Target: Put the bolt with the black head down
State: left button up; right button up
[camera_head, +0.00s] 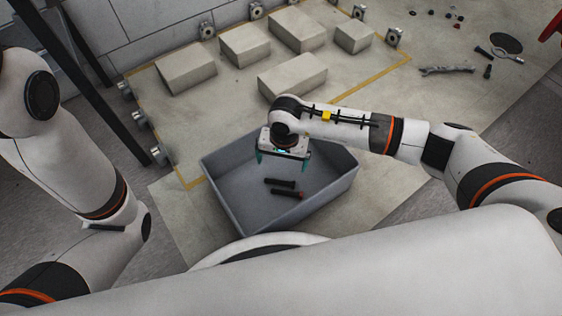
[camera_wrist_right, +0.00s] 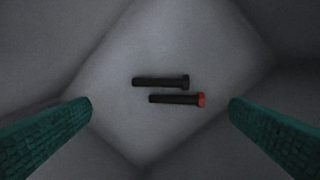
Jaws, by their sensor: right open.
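The bolt with the black head (camera_head: 281,183) lies on the floor of the grey bin. It also shows in the right wrist view (camera_wrist_right: 160,81), head to the right. A second bolt with a red head (camera_head: 288,193) lies close beside it, nearly parallel; the right wrist view shows it too (camera_wrist_right: 177,99). My right gripper (camera_head: 282,163) is over the bin, pointing down, open and empty. Its green fingers stand wide apart on both sides of the bolts in the right wrist view (camera_wrist_right: 160,110), clear of them. My left arm shows at the left, but its gripper is out of view.
The grey bin (camera_head: 232,201) has raised walls around the bolts. Several pale blocks (camera_head: 292,75) stand on the table behind it. A wrench (camera_head: 447,69), a dark disc (camera_head: 506,43) and small parts lie at the right back. Table space right of the bin is clear.

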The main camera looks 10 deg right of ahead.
jog(key=shift+r, duration=0.65)
